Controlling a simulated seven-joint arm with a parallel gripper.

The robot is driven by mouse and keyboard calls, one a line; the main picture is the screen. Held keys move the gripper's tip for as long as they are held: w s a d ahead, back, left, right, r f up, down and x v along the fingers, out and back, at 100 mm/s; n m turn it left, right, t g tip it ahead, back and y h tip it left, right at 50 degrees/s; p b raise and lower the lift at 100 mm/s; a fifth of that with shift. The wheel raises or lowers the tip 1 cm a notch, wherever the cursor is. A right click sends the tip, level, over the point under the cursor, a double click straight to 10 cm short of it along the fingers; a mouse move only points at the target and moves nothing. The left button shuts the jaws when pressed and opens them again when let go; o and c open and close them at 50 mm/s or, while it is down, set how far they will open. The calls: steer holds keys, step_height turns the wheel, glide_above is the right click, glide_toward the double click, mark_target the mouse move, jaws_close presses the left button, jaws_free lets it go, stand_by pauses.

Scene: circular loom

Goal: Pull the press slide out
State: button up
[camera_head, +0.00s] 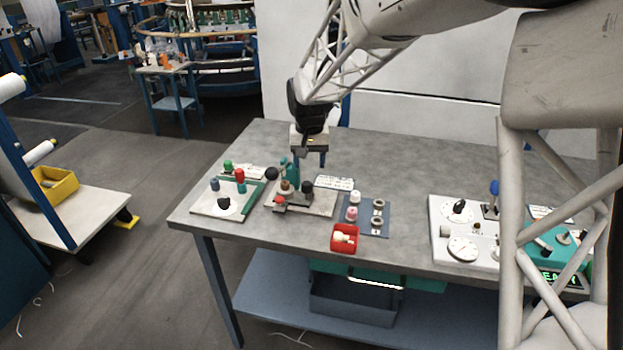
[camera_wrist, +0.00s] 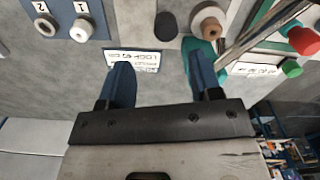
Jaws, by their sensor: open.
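The press (camera_head: 320,203) stands on a grey base plate near the table's left part, with a teal upright, a brown-topped post, a black knob (camera_head: 307,187) and a small red piece at its front left. I cannot tell for sure which part is the slide. My gripper (camera_head: 309,153) is open and empty, above and behind the press, apart from it. In the wrist view, my two blue fingers (camera_wrist: 160,68) point toward a white label plate (camera_wrist: 132,60). The press's black knob (camera_wrist: 166,25), brown cap (camera_wrist: 208,22) and teal upright lie beyond the fingertips; the right finger partly overlaps the teal part.
A panel (camera_head: 236,209) with red and green knobs stands left of the press. A blue plate (camera_head: 376,220) with rings and a red bin (camera_head: 344,239) are to its right. A dial panel (camera_head: 462,246) is farther right. The table behind the press is mostly clear.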

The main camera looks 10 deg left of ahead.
mark_target(307, 182)
steer(key=shift+w+a+f, duration=0.15)
steer(key=shift+a+f, duration=0.1)
steer(key=shift+a, duration=0.25)
steer(key=shift+f, duration=0.1)
steer(key=shift+f, duration=3.8)
jaws_close()
